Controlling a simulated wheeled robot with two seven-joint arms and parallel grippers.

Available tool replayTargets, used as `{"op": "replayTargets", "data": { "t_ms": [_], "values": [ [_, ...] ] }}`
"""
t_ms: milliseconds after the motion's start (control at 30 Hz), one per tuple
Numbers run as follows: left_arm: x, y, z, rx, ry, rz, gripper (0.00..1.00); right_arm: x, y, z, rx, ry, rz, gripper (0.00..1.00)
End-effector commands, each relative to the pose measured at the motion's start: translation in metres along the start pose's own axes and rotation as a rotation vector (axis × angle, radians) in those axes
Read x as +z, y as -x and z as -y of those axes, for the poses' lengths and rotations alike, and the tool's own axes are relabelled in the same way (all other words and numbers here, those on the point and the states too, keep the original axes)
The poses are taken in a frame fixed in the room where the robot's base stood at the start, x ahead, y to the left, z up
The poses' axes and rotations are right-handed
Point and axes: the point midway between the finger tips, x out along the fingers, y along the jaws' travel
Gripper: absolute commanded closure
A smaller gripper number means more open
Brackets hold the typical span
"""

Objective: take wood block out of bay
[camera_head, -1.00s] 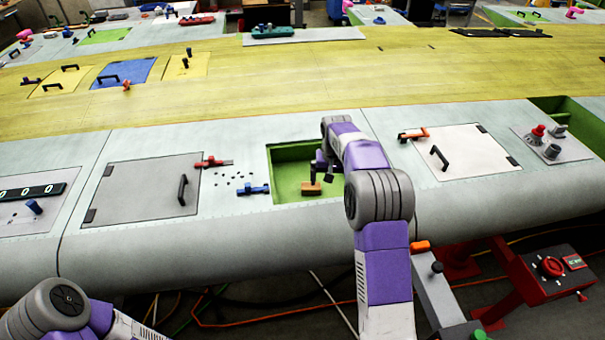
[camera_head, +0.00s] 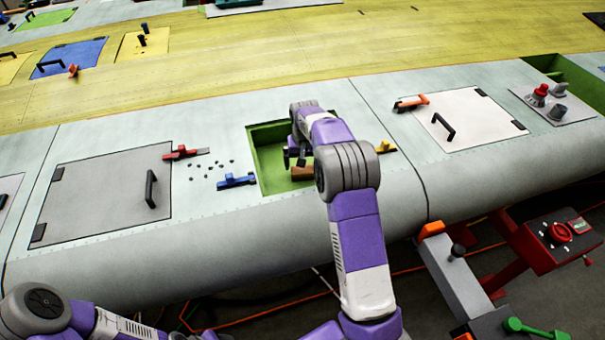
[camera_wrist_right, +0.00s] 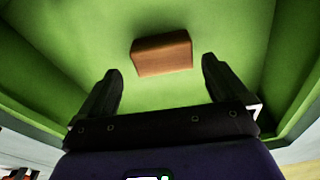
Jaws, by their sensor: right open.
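The wood block (camera_head: 302,173) is a small brown block on the floor of the green bay (camera_head: 268,165). In the right wrist view the block (camera_wrist_right: 162,54) lies ahead of the fingertips, roughly centred between them, with green floor around it. My right gripper (camera_wrist_right: 160,75) is open and empty, its two dark fingers spread wider than the block and apart from it. In the head view my right gripper (camera_head: 298,158) reaches into the bay beside the block, and my arm hides the bay's right part. Only links of my left arm show at the lower left; its gripper is out of view.
A blue latch (camera_head: 237,181) and a red latch (camera_head: 182,153) sit left of the bay, and a yellow latch (camera_head: 384,147) sits right of it. A closed grey panel (camera_head: 100,195) and a white panel (camera_head: 455,122) with handles flank the bay. Green bay walls (camera_wrist_right: 40,75) surround the gripper.

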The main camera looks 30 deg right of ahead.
Motion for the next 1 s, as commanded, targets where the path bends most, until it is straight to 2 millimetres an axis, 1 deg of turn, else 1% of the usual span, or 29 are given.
{"op": "replayTargets", "data": {
  "t_ms": [33,200,300,533,833,1000],
  "values": [
    [0.000,-0.002,0.001,0.000,0.000,0.000,0.50,0.003,-0.011,0.001,0.001,0.001,0.005,0.00],
    [0.000,-0.004,0.001,0.000,0.000,-0.001,0.50,0.004,-0.034,0.002,0.002,0.001,0.003,0.00],
    [0.000,-0.004,0.001,0.000,0.000,-0.001,0.50,0.004,-0.040,0.002,0.001,0.001,0.002,0.00],
    [0.000,-0.004,0.001,0.000,0.000,0.000,0.50,0.004,-0.040,0.003,0.000,0.001,0.001,0.00],
    [0.000,-0.004,0.001,0.000,0.000,0.000,0.50,0.004,-0.040,0.003,0.000,0.001,0.001,0.46],
    [0.000,-0.004,0.001,0.000,0.000,0.000,0.50,0.004,-0.040,0.003,0.000,0.001,0.000,0.47]
  ]
}}
